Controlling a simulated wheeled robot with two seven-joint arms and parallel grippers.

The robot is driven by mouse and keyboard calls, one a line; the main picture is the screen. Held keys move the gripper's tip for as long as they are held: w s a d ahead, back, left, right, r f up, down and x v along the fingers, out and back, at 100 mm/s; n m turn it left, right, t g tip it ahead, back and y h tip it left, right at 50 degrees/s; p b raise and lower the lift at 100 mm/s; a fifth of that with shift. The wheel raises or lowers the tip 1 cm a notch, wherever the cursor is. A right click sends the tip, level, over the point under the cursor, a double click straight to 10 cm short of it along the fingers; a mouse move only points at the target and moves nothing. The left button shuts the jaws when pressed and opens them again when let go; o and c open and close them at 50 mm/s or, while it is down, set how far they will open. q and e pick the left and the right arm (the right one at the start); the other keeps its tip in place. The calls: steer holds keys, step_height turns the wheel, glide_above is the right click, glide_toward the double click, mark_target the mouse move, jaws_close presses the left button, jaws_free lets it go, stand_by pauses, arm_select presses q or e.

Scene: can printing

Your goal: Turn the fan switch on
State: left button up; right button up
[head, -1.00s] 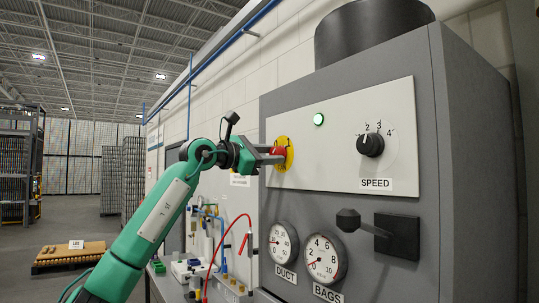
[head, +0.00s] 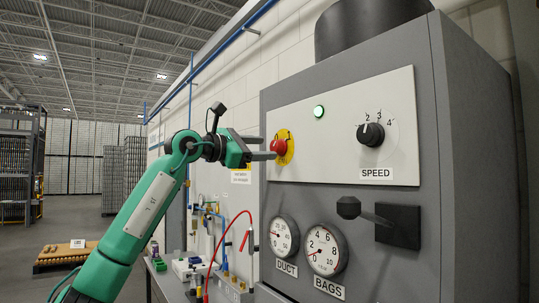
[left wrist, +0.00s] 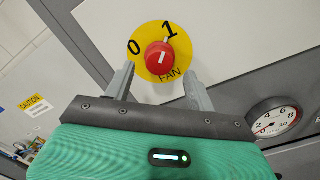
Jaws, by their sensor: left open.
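The fan switch (head: 278,147) is a red knob on a yellow disc on the cabinet's pale panel. In the left wrist view the fan switch (left wrist: 160,57) shows the marks 0 and 1 and the word FAN. The white mark on the knob points up toward the 1. My left gripper (head: 267,148) is open, its fingers pointing at the panel. In the left wrist view its fingertips (left wrist: 160,72) lie either side of the disc's lower part, with the knob uncovered between and above them. It grips nothing. My right gripper is not in view.
A green lamp (head: 319,112) is lit on the panel. The speed knob (head: 371,134) is to its right. Below are the DUCT gauge (head: 284,236), the BAGS gauge (head: 325,251) and a black lever (head: 349,207). A bench with hoses and bottles stands left of the cabinet.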

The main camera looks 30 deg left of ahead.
arm_select(q)
steer(key=b+v, duration=0.3)
steer(key=v, duration=0.7)
steer(key=shift+s+f, duration=0.1)
